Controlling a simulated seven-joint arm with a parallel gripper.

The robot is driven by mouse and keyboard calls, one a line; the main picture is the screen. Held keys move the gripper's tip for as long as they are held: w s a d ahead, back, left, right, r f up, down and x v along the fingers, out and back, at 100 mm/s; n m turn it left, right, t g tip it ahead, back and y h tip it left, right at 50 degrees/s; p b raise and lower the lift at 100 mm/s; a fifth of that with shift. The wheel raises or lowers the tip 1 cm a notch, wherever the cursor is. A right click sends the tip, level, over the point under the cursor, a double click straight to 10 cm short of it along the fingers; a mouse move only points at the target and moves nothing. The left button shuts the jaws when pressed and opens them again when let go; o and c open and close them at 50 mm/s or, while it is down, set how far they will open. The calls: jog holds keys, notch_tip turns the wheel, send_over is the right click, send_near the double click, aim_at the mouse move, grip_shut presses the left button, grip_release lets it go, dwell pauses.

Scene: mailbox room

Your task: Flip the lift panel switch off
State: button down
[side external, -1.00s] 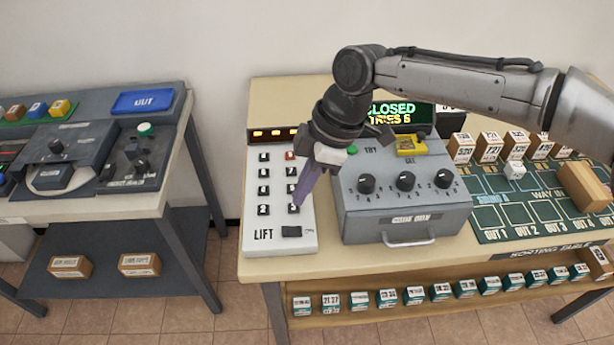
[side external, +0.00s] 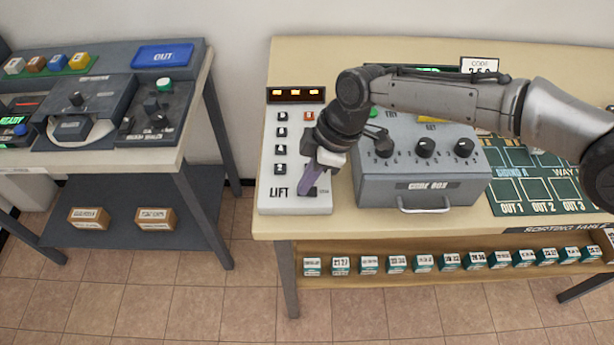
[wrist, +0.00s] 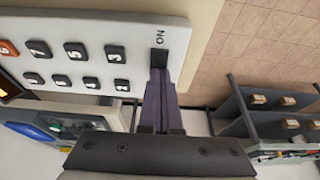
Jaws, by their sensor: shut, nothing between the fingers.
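The lift panel (side external: 268,170) is a pale keypad box with dark number buttons, the label LIFT and a lit orange display above it. Its dark switch (wrist: 159,60) shows in the wrist view beside the word ON. My gripper (side external: 305,193) is shut and empty, with its purple fingers pointing down at the switch end of the panel. In the wrist view the fingertips (wrist: 159,74) are right at the switch. I cannot tell whether they touch it. In the side view the fingers hide most of the switch.
A grey code box (side external: 424,192) with black knobs and a front handle stands close to the right of the panel. The green sorting board (side external: 540,195) lies further right.

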jog(key=shift+a+f, duration=0.1)
jog(key=shift+f, duration=0.1)
jog(key=shift+d, duration=0.2)
jog(key=shift+d+f, duration=0.15)
jog(key=shift+d, duration=0.6)
jog(key=a+v, duration=0.1)
jog(key=v, duration=1.3)
jog(key=shift+r, duration=0.3)
jog(key=shift+w+a+r, duration=0.1)
jog(key=shift+a+r, duration=0.1)
jog(key=shift+a, duration=0.5)
